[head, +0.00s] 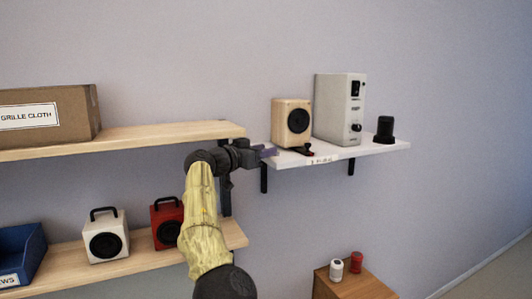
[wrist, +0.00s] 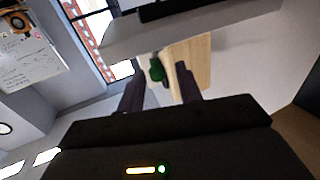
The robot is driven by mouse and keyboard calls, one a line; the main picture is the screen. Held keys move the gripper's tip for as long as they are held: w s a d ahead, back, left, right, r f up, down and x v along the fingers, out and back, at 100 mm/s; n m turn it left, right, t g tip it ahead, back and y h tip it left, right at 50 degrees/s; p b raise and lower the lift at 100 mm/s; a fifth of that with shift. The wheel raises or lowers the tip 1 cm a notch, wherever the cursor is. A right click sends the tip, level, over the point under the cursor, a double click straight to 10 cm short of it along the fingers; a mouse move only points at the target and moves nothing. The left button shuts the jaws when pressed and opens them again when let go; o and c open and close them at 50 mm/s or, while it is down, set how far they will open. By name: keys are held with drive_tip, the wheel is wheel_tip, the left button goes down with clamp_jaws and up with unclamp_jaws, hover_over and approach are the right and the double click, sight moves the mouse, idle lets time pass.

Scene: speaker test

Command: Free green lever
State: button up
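A green lever (wrist: 156,70) shows in the wrist view, small and dark, by the left edge of a pale wooden piece (wrist: 196,58). It appears between and beyond my two fingers; I cannot tell whether they touch it. I cannot make it out in the head view. My gripper (wrist: 158,80) is open, its dark fingers apart with nothing visibly held. In the head view my gripper (head: 266,152) is at the left end of the white shelf (head: 375,147), left of and below a pale wooden speaker (head: 292,123).
A white box with knobs (head: 338,108) and a black cylinder (head: 385,130) stand right of the speaker. A small black and red piece (head: 305,151) lies at its front. A wooden shelf (head: 150,138) with a cardboard box (head: 50,115) is left. Small white (head: 105,235) and red speakers (head: 167,222) stand below.

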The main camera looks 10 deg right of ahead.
drive_tip(key=b+v, duration=0.4)
drive_tip(key=v, duration=1.2)
drive_tip(key=w+d+f+n+g+y, duration=0.1)
drive_tip(key=d+f+g+y, duration=0.2)
drive_tip(key=d+f, duration=0.7)
drive_tip(key=w+d+f+n+g+y, duration=0.15)
drive_tip(key=d+f, duration=0.45)
drive_tip(key=d, duration=0.8)
drive_tip(key=s+d+f+n+g+y, duration=0.1)
drive_tip(key=s+d+f+y, duration=0.15)
drive_tip(key=f, duration=0.35)
drive_tip(key=s+d+f+n+g+y, duration=0.1)
drive_tip(key=s+f+y, duration=0.1)
drive_tip(key=s+f, duration=0.25)
drive_tip(key=s+a+f+n+y, duration=0.1)
drive_tip(key=s+a+f+n, duration=0.1)
drive_tip(key=s+f, duration=0.3)
drive_tip(key=s+a+f+n+g+y, duration=0.1)
drive_tip(key=s+f, duration=0.4)
drive_tip(key=s, duration=0.8)
drive_tip(key=s+a+f+n+y, duration=0.3)
drive_tip(key=s+a+f, duration=0.2)
drive_tip(key=s, duration=0.4)
drive_tip(key=shift+a+f+g, duration=0.15)
drive_tip(key=shift+a+g, duration=0.1)
drive_tip(key=shift+g, duration=0.1)
